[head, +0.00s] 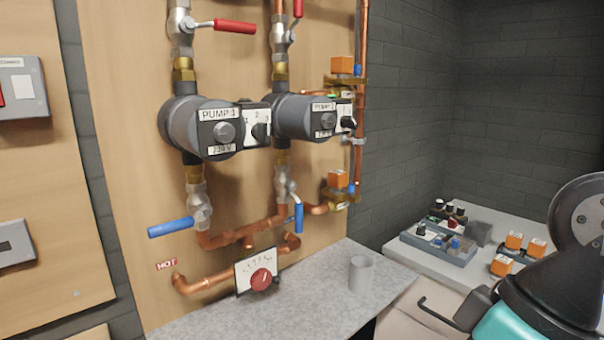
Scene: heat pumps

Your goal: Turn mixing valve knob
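The mixing valve knob (261,279) is round and red. It sits on the front of a white scale plate (247,272) with dark markings, low on the wooden board. Copper pipes (206,283) run into the valve from the left and from above. My arm, in black, grey and teal, shows at the lower right, well apart from the knob. The gripper (470,311) seems to be the dark part at its left end; its fingers cannot be made out clearly. Nothing touches the knob.
A grey cup (361,274) stands on the speckled counter (310,292), right of the valve. Blue-handled valves (171,227) and two pumps (218,128) are above the knob. Small parts and a tray (438,245) lie on the white table at right. The counter before the knob is clear.

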